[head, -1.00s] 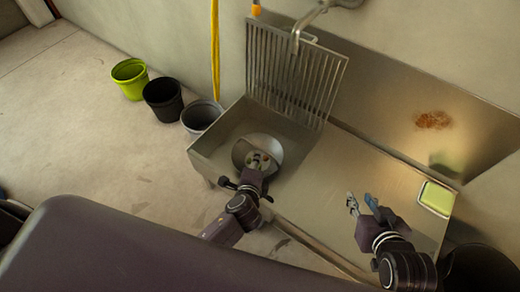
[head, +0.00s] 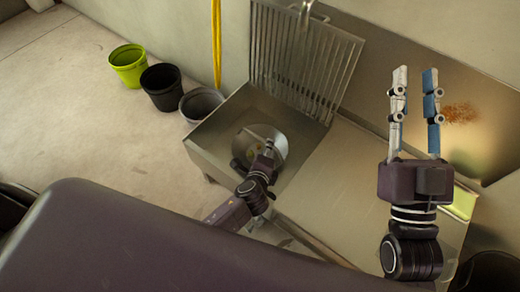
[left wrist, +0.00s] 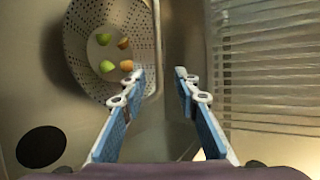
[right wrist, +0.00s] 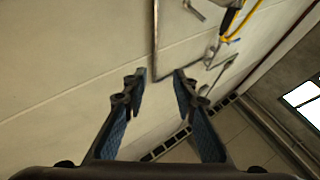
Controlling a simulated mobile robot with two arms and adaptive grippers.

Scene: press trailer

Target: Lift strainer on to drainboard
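The strainer (head: 278,137) is a round, perforated metal bowl sitting in the sink basin (head: 205,142). In the left wrist view the strainer (left wrist: 84,62) holds several green and orange pieces. My left gripper (head: 268,150) reaches over the strainer's near side in the head view. In the left wrist view its fingers (left wrist: 160,75) are apart, with the strainer's rim showing near and between the tips; contact cannot be told. The bare drainboard (head: 345,185) lies right of the basin. My right gripper (head: 415,75) is open and empty, raised above the drainboard.
A slatted metal rack (head: 300,65) stands upright behind the basin, and a tap (head: 304,12) hangs above it. Green (head: 128,65), black (head: 161,87) and grey (head: 200,104) buckets stand left. A yellow-green item (head: 462,203) is at the drainboard's right.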

